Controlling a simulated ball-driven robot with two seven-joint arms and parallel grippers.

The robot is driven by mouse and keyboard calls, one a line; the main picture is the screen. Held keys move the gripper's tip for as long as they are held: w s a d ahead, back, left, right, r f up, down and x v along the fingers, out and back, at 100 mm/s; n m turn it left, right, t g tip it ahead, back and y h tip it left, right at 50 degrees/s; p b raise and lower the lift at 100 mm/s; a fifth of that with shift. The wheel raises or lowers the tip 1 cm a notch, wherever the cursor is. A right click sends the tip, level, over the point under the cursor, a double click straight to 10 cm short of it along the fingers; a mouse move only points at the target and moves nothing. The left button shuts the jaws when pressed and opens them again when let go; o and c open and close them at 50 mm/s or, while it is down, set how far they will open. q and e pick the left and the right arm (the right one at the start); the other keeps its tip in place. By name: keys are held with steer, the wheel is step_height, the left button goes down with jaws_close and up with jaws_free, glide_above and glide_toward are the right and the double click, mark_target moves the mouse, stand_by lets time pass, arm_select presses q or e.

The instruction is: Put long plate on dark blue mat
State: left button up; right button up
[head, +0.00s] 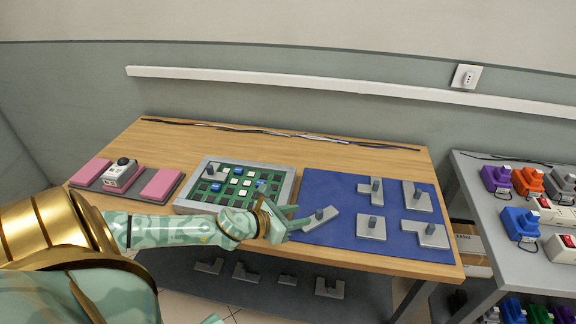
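A grey long plate (322,217) with an upright knob lies at the left side of the dark blue mat (333,182), tilted to the mat's edges. My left gripper (300,216) is just left of this plate, with its fingers apart and pointing at it. The fingers look empty, and a small gap seems to lie between them and the knob. My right gripper cannot be made out; only a small pale green piece of mine shows at the bottom edge.
Several other grey knobbed plates (371,227) stand on the mat. A green board in a grey frame (287,186) is left of the mat. A dark tray with pink pads (160,184) is farther left. A grey table (480,215) with coloured parts stands at right.

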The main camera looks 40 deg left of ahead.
arm_select(q)
steer(key=shift+v, duration=1.35)
